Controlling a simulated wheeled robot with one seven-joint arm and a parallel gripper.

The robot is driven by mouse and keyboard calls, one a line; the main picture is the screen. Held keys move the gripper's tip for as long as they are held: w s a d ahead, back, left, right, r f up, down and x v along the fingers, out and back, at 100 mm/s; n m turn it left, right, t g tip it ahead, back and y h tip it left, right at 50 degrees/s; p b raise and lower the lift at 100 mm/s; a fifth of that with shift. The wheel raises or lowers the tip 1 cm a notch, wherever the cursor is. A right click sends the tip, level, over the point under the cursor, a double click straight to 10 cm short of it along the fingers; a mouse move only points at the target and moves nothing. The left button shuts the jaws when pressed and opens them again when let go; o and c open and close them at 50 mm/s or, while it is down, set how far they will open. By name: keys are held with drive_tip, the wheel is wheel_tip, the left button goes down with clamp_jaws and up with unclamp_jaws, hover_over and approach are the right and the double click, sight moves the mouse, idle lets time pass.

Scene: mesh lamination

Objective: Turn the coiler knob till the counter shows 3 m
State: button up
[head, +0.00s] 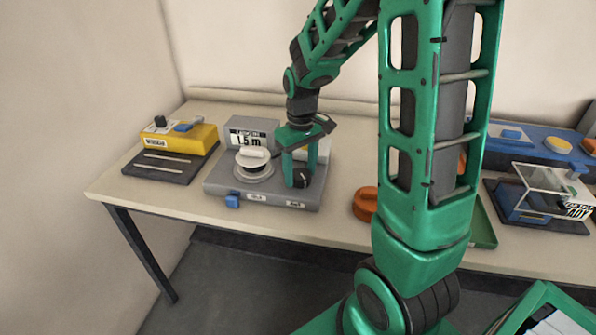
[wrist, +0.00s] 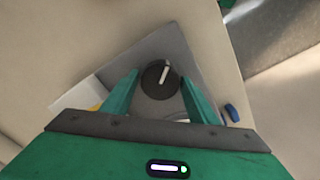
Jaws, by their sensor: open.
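The coiler (head: 222,181) is a grey machine on the table with a white reel (head: 253,160) on top. Its counter (head: 248,138) reads 1.5 m in the head view. The dark round knob (head: 301,180) is at the coiler's front right. In the wrist view the knob (wrist: 157,84) shows a white pointer line and lies between and just beyond my fingertips. My gripper (head: 300,166) points down over the knob. Its green fingers (wrist: 156,80) are open, one on each side, with a visible gap to the knob. Contact is not visible.
A yellow device (head: 185,137) stands to the left. A blue switch (head: 232,201) sits on the coiler's front. An orange object (head: 365,203) lies to the right, partly behind my arm. A blue machine with a clear cover (head: 545,185) stands further right.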

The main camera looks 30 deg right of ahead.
drive_tip(key=c, duration=0.8)
drive_tip(key=shift+m, duration=0.3)
drive_tip(key=m, duration=0.8)
drive_tip(key=shift+m, duration=0.4)
drive_tip(key=m, duration=0.6)
drive_tip(key=shift+w+a, duration=0.1)
drive_tip(key=m, duration=0.5)
drive_tip(key=shift+r+m, duration=0.1)
drive_tip(key=shift+m, duration=0.3)
drive_tip(key=shift+w, duration=0.1)
